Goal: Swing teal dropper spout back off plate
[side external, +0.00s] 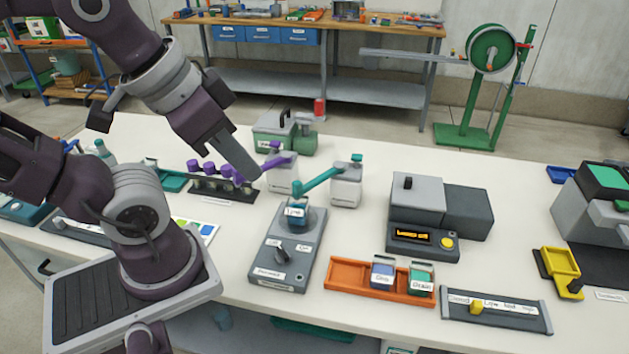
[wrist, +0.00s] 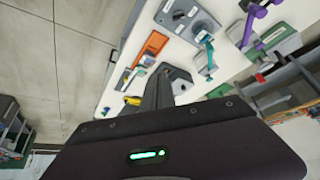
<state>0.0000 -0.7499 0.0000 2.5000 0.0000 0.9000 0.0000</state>
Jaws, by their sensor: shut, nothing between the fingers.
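A rack of purple-capped vials (side external: 223,190) stands left. An orange tray (side external: 347,279) with small containers lies front right. A grey display unit (side external: 416,200) stands right of the teal dropper. Bare table lies between them.

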